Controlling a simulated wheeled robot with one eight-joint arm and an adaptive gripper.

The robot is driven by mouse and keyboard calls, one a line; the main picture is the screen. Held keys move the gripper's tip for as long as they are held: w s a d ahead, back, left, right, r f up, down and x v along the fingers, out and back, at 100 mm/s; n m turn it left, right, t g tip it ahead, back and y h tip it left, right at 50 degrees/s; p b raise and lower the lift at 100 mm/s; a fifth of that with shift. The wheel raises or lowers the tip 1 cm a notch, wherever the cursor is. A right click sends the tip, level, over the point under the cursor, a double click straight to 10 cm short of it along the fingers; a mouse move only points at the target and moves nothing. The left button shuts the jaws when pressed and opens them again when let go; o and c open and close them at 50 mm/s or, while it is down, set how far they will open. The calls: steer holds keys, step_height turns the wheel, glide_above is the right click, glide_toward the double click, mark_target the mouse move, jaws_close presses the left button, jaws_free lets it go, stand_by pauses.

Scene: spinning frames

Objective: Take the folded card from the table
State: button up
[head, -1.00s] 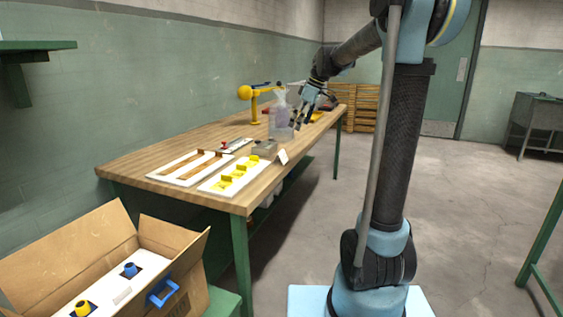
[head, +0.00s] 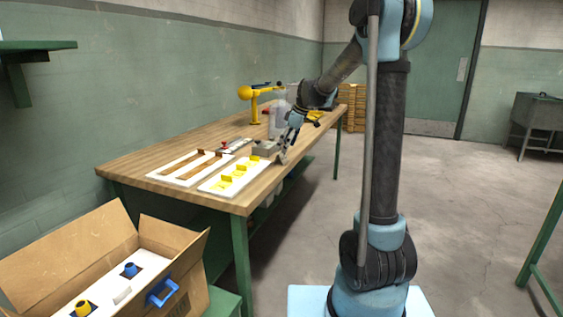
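The folded card is a small white piece at the table's right edge, beside a grey box (head: 265,148). It is now almost wholly hidden behind the fingers of my gripper (head: 284,152). My gripper points down at the card's place, with its fingertips low near the table top (head: 150,165). The fingers are small and overlap in this view. I cannot tell whether they are apart or closed, or whether they touch the card.
A white board with yellow pieces (head: 230,176) and a white board with brown strips (head: 190,167) lie on the near part of the table. A clear bag (head: 279,118) and a yellow stand (head: 254,105) are behind. An open cardboard box (head: 185,240) stands at the lower left.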

mark_target(281, 154)
steer(key=shift+x, duration=2.85)
steer(key=shift+a+r, duration=0.1)
steer(key=shift+a, duration=0.05)
steer(key=c, duration=0.8)
